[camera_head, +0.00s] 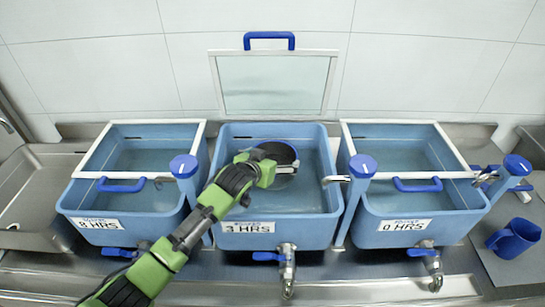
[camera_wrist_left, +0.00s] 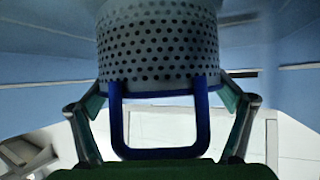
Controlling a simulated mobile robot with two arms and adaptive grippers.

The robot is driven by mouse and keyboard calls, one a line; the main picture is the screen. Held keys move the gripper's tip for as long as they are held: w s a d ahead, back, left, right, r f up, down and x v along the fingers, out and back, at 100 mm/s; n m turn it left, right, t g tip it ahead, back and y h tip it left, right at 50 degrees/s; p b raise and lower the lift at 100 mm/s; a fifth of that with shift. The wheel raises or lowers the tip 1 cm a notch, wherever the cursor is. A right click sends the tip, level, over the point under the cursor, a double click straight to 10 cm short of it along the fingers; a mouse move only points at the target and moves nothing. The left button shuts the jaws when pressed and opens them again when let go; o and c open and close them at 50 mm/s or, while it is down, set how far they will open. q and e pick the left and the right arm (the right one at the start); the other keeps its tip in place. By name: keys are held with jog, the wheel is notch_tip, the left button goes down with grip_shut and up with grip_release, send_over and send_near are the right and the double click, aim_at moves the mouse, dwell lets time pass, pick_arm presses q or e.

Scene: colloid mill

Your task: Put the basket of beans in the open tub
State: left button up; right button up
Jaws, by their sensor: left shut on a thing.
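My left gripper (camera_head: 258,168) is over the middle tub (camera_head: 310,215), which is labelled 3 HRS and has its lid (camera_head: 275,83) raised against the wall. The gripper is shut on the basket (camera_head: 279,151), which shows as a dark disc with a blue rim inside the tub's outline. In the left wrist view the basket (camera_wrist_left: 158,45) is perforated grey metal with a blue handle (camera_wrist_left: 160,153) between the fingers. Whether the basket touches the tub floor cannot be told. No beans can be made out. My right gripper is not in view.
Closed-lidded tubs stand on both sides: the 8 HRS tub (camera_head: 122,205) at left and the 0 HRS tub (camera_head: 420,205) at right. Blue-capped posts (camera_head: 362,166) stand between the tubs. Taps (camera_head: 287,262) stick out in front. A blue jug (camera_head: 512,240) stands at far right.

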pick_arm(q)
jog(key=o, duration=1)
jog(key=shift+r, duration=0.1)
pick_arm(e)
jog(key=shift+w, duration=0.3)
pick_arm(q)
jog(key=shift+r+p, duration=0.35)
jog(key=shift+r, duration=0.4)
jog(key=shift+s+a, duration=0.15)
jog(key=shift+s, duration=0.15)
jog(key=shift+b+v, duration=0.7)
jog(key=shift+v, duration=2.7)
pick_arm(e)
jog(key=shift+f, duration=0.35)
pick_arm(q)
jog(key=shift+r, duration=0.1)
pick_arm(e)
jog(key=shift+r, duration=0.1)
